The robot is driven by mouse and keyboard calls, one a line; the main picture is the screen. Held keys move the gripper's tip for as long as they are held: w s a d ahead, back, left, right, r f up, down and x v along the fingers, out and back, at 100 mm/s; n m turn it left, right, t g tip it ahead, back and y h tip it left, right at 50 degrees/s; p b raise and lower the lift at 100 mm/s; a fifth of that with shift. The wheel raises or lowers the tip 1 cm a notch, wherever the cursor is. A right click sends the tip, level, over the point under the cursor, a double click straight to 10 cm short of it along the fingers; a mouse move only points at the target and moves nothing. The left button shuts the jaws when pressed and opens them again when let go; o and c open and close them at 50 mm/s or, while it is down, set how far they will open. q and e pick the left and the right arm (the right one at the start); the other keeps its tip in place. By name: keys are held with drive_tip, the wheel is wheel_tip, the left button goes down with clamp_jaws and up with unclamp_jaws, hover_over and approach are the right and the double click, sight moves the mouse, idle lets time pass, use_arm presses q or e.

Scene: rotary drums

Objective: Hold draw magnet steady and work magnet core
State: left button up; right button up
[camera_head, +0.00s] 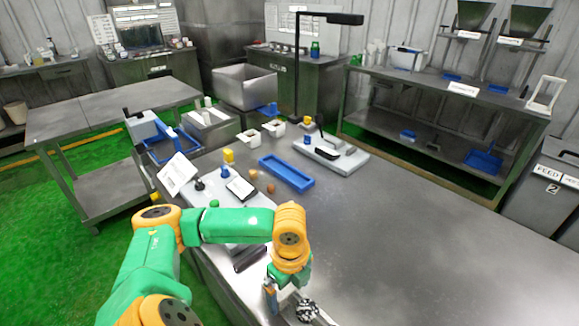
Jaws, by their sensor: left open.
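My left gripper (284,300) is at the front edge of the metal table, at the bottom of the head view, pointing down. It is open. Just right of it is a small dark, knurled-looking piece (306,311) on a pale metal part that runs out of the picture at the bottom. I cannot tell whether this is the draw magnet or its core, nor whether the fingers touch it. My forearm and wrist hide part of the table and of the grey device behind them. My right gripper is not in view.
The metal table (400,220) is clear to the right. Behind my arm stand a blue tray (286,173), a grey device with a black arm (330,155), a white sign (177,174) and small coloured knobs. A tall black lamp post (297,70) rises at the back.

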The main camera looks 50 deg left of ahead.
use_arm(q)
drive_tip(key=shift+f, duration=0.5)
clamp_jaws()
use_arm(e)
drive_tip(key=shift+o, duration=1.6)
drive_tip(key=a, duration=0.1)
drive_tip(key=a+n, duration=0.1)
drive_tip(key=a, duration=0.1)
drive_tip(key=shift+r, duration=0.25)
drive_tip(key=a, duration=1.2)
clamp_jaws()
use_arm(q)
drive_tip(key=shift+f, duration=0.1)
